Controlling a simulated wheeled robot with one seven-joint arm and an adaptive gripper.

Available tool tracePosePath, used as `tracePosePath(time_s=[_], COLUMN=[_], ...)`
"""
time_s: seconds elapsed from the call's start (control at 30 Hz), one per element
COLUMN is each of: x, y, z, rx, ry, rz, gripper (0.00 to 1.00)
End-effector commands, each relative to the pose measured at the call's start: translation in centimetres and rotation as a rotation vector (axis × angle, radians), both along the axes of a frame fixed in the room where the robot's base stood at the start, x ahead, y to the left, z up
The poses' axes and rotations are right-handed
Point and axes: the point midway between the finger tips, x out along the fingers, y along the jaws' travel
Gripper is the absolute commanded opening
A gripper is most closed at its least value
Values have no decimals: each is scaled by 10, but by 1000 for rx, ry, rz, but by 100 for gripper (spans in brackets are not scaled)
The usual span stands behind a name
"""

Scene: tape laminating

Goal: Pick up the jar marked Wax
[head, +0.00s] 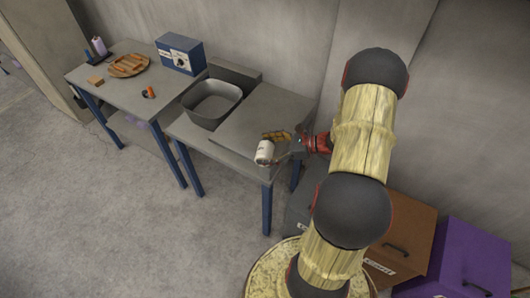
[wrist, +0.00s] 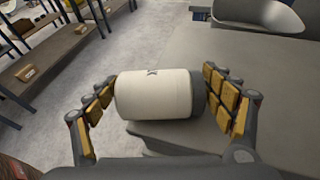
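A white jar with a dark grey end (wrist: 155,95) lies on its side at the near corner of the grey table. In the head view the jar (head: 264,151) is at the table's front right corner. A dark mark shows on its upper side, too small to read. My gripper (wrist: 163,90) has one yellow-padded finger at each end of the jar, the right one by the dark end. The fingers are wide apart and very close to the jar; contact is not clear. In the head view my gripper (head: 281,148) reaches in from the right.
A grey basin (head: 213,102) stands behind on the same table. A second table (head: 135,85) to the left holds a blue box (head: 180,54), a wooden tray (head: 129,65) and small items. Brown (head: 402,240) and purple (head: 460,262) boxes stand at the right.

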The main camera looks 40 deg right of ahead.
Motion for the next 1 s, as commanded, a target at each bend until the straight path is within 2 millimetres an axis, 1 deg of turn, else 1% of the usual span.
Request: tracePosePath(time_s=[0.07, 0.6, 0.87, 1.0], x=[0, 0, 0, 0], y=[0, 0, 0, 0], z=[0, 0, 1, 8], rx=[0, 0, -1, -1], ry=[0, 0, -1, -1], rz=[0, 0, 0, 1], gripper=[74, 44, 43, 43])
